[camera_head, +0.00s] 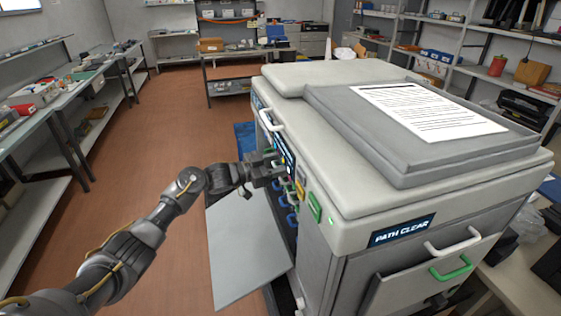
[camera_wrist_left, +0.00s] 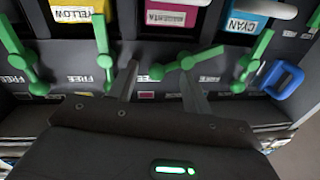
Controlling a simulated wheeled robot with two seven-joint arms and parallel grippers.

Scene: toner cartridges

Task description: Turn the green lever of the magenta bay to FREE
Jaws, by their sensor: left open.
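In the left wrist view the magenta cartridge (camera_wrist_left: 172,15) sits in its bay, its label upside down. Its green lever (camera_wrist_left: 187,62) lies nearly level in the picture, slanting slightly up to the right, unlike the steeper neighbouring levers. A FREE mark (camera_wrist_left: 208,79) is just below it. My left gripper (camera_wrist_left: 160,77) is open, with its fingertips at the magenta lever, one to each side of its left end. I cannot tell whether they touch it. In the head view my left gripper (camera_head: 268,174) is at the printer's open front, hiding much of the bays. My right gripper is out of view.
The yellow cartridge (camera_wrist_left: 77,15) and its lever (camera_wrist_left: 105,61) are on the left. The cyan cartridge (camera_wrist_left: 246,16), its lever (camera_wrist_left: 246,63) and a blue handle (camera_wrist_left: 282,79) are on the right. The printer's open door panel (camera_head: 240,245) lies below my left arm. A PATH CLEAR display (camera_head: 402,230) is lit.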

